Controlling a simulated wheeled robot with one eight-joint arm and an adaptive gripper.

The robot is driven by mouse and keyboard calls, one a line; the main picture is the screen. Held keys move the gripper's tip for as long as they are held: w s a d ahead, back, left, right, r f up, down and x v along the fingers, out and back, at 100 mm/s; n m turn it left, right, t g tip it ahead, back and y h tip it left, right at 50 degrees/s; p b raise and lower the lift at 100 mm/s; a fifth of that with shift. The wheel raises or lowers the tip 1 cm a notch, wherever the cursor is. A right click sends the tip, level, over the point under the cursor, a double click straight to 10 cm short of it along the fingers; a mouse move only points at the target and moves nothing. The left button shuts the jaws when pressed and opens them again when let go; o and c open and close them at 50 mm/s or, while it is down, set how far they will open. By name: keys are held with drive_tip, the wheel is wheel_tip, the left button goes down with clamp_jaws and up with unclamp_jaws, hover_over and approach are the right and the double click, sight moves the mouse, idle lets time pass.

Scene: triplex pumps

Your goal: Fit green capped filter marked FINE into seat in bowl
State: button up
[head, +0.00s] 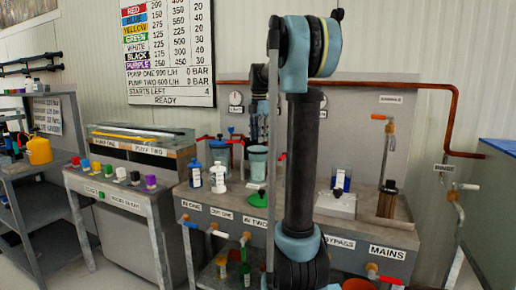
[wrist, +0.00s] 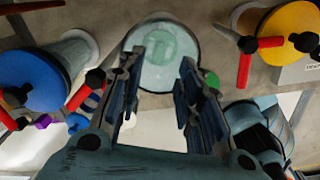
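My gripper (wrist: 158,70) is open in the wrist view, with nothing clearly held between its fingers. Its fingertips point at a round translucent bowl (wrist: 165,45). Inside the bowl is a pale greenish round shape; I cannot tell whether it is a filter or the bowl's floor. The bowl (head: 258,160) also shows in the head view, on the bench left of my arm, below my gripper. A green round lid-like piece (head: 257,197) lies on the bench in front of it. A bit of green (wrist: 212,79) shows beside the right finger. No FINE marking is readable.
Blue-topped (wrist: 35,80) and yellow-topped (wrist: 290,35) housings with red-handled valves flank the bowl. A white bottle (head: 218,178) stands left on the bench (head: 300,222); a white box (head: 335,204) stands right. Colored blocks (head: 121,174) line the left table.

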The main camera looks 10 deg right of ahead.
wheel_tip(320, 180, up, 5)
drive_tip(key=s+f+m+t, duration=0.1)
drive_tip(key=s+f+m, duration=0.5)
drive_tip(key=s, duration=0.4)
drive_tip(key=s+f+m, duration=0.5)
drive_tip(key=s+m, duration=0.1)
drive_tip(key=s, duration=0.4)
drive_tip(key=s+f+m+t, duration=0.1)
drive_tip(key=s+f+m, duration=1.1)
drive_tip(key=s+f, duration=0.5)
wheel_tip(320, 180, down, 3)
drive_tip(key=shift+f+m, duration=0.2)
drive_tip(key=shift+m, duration=0.1)
drive_tip(key=shift+w+a, duration=0.1)
drive_tip(key=shift+w+f, duration=0.2)
drive_tip(key=shift+w, duration=0.15)
